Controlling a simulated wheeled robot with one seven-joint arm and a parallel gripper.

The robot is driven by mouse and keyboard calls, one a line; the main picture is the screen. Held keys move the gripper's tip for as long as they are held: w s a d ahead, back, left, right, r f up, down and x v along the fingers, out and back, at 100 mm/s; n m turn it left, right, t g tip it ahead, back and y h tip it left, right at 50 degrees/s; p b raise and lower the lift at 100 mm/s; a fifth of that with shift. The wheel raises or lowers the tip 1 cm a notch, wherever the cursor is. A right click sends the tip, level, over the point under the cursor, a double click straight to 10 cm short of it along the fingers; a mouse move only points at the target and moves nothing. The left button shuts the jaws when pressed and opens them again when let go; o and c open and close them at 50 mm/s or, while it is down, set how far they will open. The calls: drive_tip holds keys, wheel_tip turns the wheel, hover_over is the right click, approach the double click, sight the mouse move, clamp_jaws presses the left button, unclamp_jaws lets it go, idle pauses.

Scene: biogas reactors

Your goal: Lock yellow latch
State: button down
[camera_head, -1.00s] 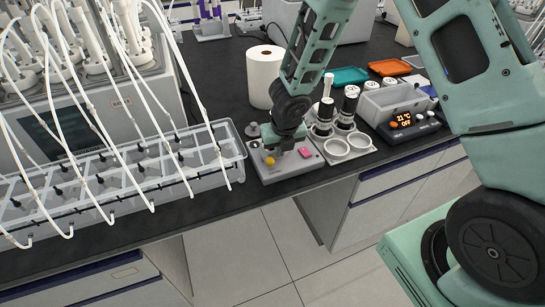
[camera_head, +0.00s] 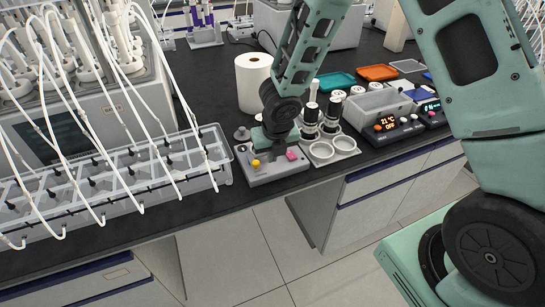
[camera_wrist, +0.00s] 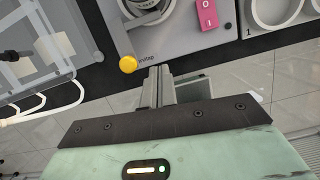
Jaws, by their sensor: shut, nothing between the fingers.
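The yellow latch (camera_head: 255,163) is a small round yellow knob on the front left of a grey device (camera_head: 280,172). In the head view my gripper (camera_head: 274,152) is largely hidden by my wrist. A pink rocker switch (camera_wrist: 208,14) marked O and I sits right of the latch.
A clear tube rack (camera_head: 215,160) with white hoses stands close to the left. A white paper roll (camera_head: 252,82) stands behind. A holder with round cups (camera_head: 335,148) and a controller reading 21 °C OFF (camera_head: 388,127) are to the right.

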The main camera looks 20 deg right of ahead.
drive_tip(key=p+v, duration=0.1)
drive_tip(key=v, duration=0.5)
drive_tip(key=shift+p, duration=0.4)
drive_tip(key=shift+r, duration=0.1)
drive_tip(key=s+a+r+m+g+b, duration=0.1)
drive_tip(key=s+a+r+m, duration=0.1)
drive_tip(key=s+m, duration=0.6)
drive_tip(key=s+a+r+m+g+b, duration=0.1)
drive_tip(key=s+a+r+m, duration=0.2)
drive_tip(key=s+m, duration=0.6)
drive_tip(key=s+a+r+m+b, duration=0.1)
drive_tip(key=s+a+r+m, duration=0.2)
drive_tip(key=s+r+m, duration=0.3)
drive_tip(key=s+m, duration=0.3)
drive_tip(key=m, duration=0.1)
drive_tip(key=shift+g+y, duration=0.4)
